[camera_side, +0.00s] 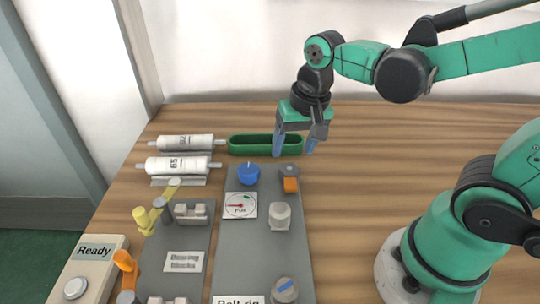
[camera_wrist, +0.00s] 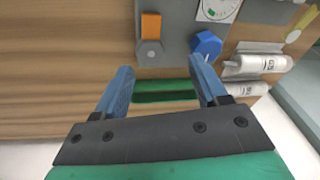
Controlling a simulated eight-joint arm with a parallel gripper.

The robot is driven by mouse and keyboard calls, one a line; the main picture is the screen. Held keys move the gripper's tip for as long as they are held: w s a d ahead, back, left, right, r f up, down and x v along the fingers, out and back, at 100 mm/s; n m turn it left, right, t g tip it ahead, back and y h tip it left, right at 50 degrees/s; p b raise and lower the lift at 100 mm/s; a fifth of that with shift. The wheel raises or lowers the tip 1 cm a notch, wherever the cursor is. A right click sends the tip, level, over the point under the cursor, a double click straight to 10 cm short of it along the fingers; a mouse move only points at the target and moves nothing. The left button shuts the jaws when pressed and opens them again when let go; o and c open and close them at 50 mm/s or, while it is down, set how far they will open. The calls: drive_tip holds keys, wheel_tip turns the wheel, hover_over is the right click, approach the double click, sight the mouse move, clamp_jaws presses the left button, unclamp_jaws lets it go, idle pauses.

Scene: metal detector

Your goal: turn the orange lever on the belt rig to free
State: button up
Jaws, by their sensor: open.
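The belt rig (camera_side: 262,240) is a grey panel on the wooden table. At its far right corner is the orange lever (camera_side: 290,184), a short orange block on a grey round hub. In the wrist view the orange lever (camera_wrist: 151,26) is at the top, pointing away from my gripper beyond its hub. My gripper (camera_side: 295,147) is open and empty, fingers pointing down, above the far end of the rig and apart from the lever. In the wrist view my gripper (camera_wrist: 162,70) has the lever's hub ahead of its fingertips, nearer the left finger.
A blue knob (camera_side: 248,173) and a dial (camera_side: 240,205) are left of the lever. A green tray (camera_side: 240,144) lies behind the rig. White rollers (camera_side: 180,166) and a second panel with a yellow part and another orange lever (camera_side: 124,262) stand left. Table right of the rig is clear.

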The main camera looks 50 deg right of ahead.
sight(291, 183)
wheel_tip(291, 183, down, 2)
drive_tip(key=m+g, duration=0.2)
drive_tip(key=m, duration=0.1)
drive_tip(key=shift+a+f, duration=0.1)
drive_tip(key=shift+f, duration=2.7)
clamp_jaws()
